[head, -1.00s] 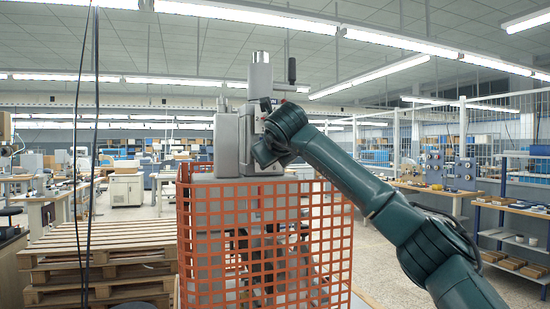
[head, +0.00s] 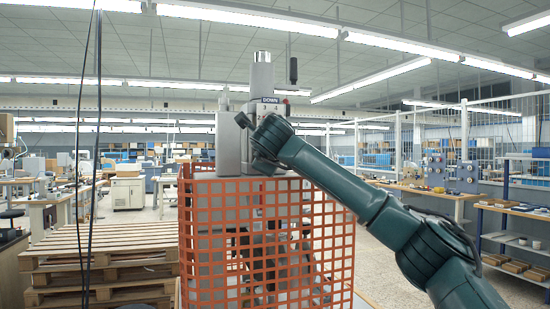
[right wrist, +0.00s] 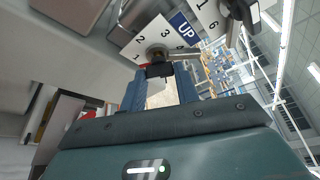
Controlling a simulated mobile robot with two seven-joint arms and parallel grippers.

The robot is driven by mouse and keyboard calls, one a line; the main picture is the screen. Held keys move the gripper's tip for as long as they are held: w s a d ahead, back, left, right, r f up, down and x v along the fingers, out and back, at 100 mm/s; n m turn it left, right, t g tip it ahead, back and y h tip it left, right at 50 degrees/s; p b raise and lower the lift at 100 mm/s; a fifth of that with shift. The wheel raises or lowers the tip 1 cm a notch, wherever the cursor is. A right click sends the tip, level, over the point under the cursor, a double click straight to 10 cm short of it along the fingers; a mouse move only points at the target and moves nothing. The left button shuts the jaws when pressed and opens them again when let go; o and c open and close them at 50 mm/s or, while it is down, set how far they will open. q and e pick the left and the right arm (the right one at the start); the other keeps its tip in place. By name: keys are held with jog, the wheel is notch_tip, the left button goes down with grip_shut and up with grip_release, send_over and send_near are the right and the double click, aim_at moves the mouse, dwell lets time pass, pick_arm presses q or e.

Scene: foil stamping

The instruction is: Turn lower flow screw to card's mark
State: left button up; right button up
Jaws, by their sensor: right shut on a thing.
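The press (head: 262,140) stands behind orange mesh, with a blue DOWN label (head: 270,100) over a numbered card high on its front. In the right wrist view, a white card (right wrist: 146,40) with numbers carries a blue UP label (right wrist: 185,29). A round screw (right wrist: 158,52) sits on this card, apparently the lower flow screw; its pointer and the card's mark cannot be made out. My right gripper (right wrist: 160,75) is shut on the screw's end. My own arm hides the gripper and the screw in the head view. My left gripper is in neither view.
Orange mesh fencing (head: 265,230) surrounds the press front and sides; my right arm reaches over its top. Another numbered card (right wrist: 207,16) with a dark knob (right wrist: 243,12) lies close by in the wrist view. Wooden pallets (head: 95,265) stand at left.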

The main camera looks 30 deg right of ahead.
dwell(0.3)
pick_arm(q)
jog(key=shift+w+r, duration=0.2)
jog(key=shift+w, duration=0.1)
pick_arm(e)
jog(key=o, duration=1)
pick_arm(q)
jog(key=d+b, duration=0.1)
jog(key=b, duration=0.1)
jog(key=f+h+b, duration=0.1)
jog(key=b, duration=0.1)
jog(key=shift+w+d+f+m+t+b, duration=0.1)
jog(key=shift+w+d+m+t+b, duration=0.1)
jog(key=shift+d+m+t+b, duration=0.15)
pick_arm(e)
jog(key=v, duration=1.3)
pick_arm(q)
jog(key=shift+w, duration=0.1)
pick_arm(e)
jog(key=shift+f, duration=0.1)
